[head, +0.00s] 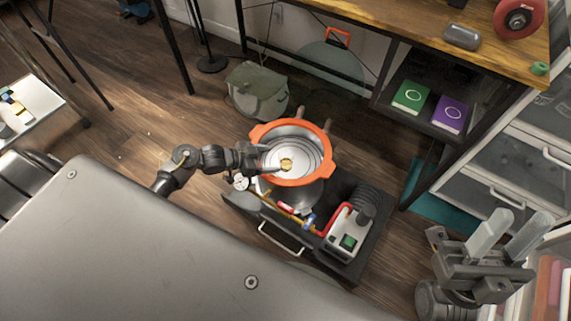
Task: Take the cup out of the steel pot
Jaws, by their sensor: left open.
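The steel pot (313,190) has a wide orange rim with side handles and stands on a dark equipment case. A small round golden-brown thing (286,164) shows inside the pot; it may be the cup, but it is too small to tell for sure. My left gripper (262,167) is at the pot's left rim, with its arm coming in from the left. It is open; its fingertips are hard to make out against the pot. My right gripper (507,234) is at the lower right, away from the pot, with its two pale fingers apart and nothing between them.
The dark case (372,245) holds a machine with a red hose (333,219) beside the pot. A green-grey bag (257,92) lies behind. A wooden desk (420,25) with shelved books stands at the back right. A large grey surface (150,255) fills the lower left.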

